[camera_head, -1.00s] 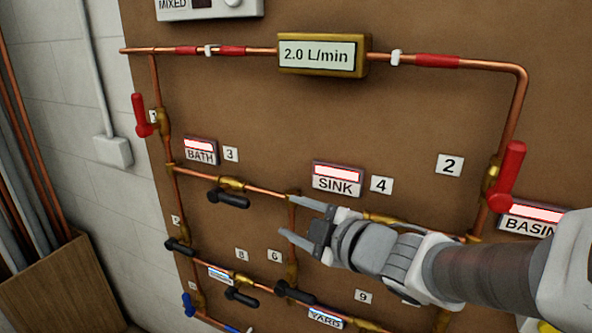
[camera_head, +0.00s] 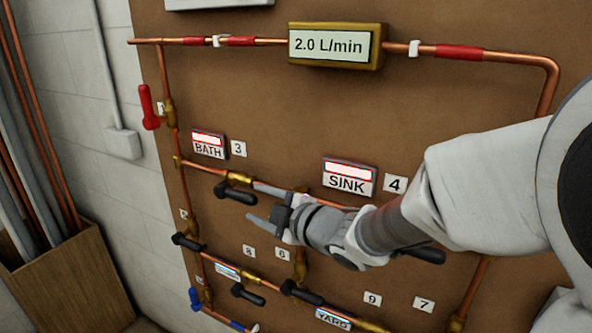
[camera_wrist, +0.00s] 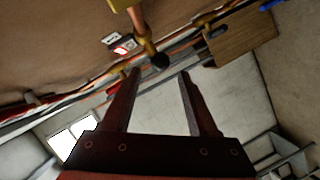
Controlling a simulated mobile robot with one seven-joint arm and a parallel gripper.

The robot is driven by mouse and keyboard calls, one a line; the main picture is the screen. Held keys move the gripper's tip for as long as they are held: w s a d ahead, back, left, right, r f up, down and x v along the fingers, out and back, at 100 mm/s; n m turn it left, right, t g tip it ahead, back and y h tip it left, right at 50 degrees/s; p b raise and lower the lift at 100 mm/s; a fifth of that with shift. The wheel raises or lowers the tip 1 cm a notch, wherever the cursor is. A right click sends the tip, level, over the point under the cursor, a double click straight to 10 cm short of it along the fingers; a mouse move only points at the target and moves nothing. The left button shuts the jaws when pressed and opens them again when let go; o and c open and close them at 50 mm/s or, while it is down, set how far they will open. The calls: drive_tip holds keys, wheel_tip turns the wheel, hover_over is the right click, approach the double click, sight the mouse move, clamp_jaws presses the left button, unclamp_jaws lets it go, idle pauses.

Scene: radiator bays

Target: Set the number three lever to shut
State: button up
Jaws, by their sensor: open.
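The number three lever (camera_head: 236,193) is black and sits on a brass valve below the BATH plate (camera_head: 208,145) and the "3" tag (camera_head: 238,149). In the head view its handle points right, roughly along the copper branch pipe. My gripper (camera_head: 253,201) is open and empty, its fingertips pointing left, close to the handle's free end. In the wrist view a dark round end (camera_wrist: 160,61), probably this handle, shows just beyond and between the open fingertips (camera_wrist: 160,72). I cannot tell whether they touch it.
A red lever (camera_head: 148,107) is at the upper left. Black levers (camera_head: 247,294) and a blue one (camera_head: 195,300) are lower down. The gauge (camera_head: 335,46) reads 2.0 L/min. A wooden bin (camera_head: 70,280) holding pipes stands left. My arm covers the board's right side.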

sight(241, 197)
drive_tip(key=x, duration=0.7)
drive_tip(key=shift+p, duration=0.3)
clamp_jaws()
idle(1.1)
